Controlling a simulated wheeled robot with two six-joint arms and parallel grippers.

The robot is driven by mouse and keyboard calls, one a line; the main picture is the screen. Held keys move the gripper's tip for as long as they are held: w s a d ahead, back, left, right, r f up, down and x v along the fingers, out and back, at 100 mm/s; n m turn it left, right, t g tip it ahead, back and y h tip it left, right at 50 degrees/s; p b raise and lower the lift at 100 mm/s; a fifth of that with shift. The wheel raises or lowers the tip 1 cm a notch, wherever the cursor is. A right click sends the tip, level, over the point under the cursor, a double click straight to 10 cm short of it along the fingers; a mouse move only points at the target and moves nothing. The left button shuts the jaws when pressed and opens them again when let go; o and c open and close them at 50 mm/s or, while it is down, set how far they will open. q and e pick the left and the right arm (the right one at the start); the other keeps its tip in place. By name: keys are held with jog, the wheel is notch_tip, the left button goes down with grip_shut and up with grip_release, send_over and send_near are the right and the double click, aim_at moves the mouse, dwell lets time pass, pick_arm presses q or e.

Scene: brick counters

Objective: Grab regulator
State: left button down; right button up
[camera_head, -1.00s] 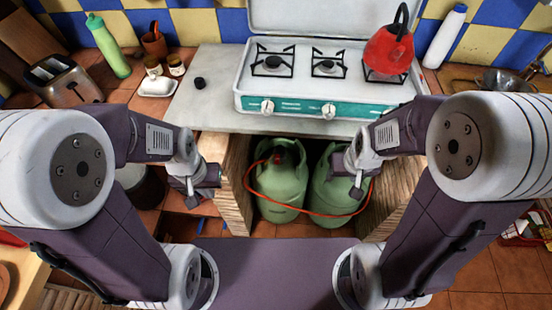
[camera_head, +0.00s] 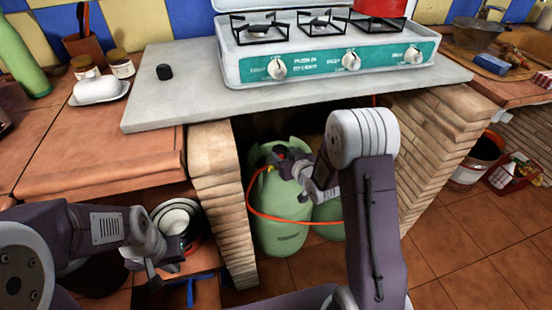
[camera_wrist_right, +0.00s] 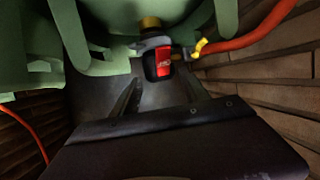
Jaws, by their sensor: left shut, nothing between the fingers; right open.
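The regulator (camera_wrist_right: 158,62) is black with a red label and sits by the brass valve (camera_wrist_right: 150,23) of a green gas cylinder (camera_head: 279,225). An orange hose (camera_wrist_right: 240,42) runs from its yellow-ended side. My right gripper (camera_wrist_right: 163,88) is open. Its two fingertips point at the regulator, which shows just beyond and roughly between them; I see no contact. In the head view the right gripper (camera_head: 283,164) is at the top of the cylinder and partly hides the regulator. My left gripper (camera_head: 152,277) is shut and empty at lower left, away from the cylinders.
Brick walls (camera_head: 220,190) flank the cylinder recess, with the counter slab (camera_head: 190,95) and stove (camera_head: 320,65) above. A second green cylinder (camera_head: 328,212) stands beside the first, mostly hidden by my right arm. The orange hose loops across the front.

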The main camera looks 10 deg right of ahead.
aim_at(277, 148)
jog(key=shift+x, duration=1.1)
jog(key=b+x, duration=0.2)
jog(key=x, duration=0.2)
jog(key=shift+a+f, duration=0.1)
jog(key=shift+f, duration=0.1)
jog(key=shift+w, duration=0.5)
jog(key=shift+c, duration=0.3)
grip_shut()
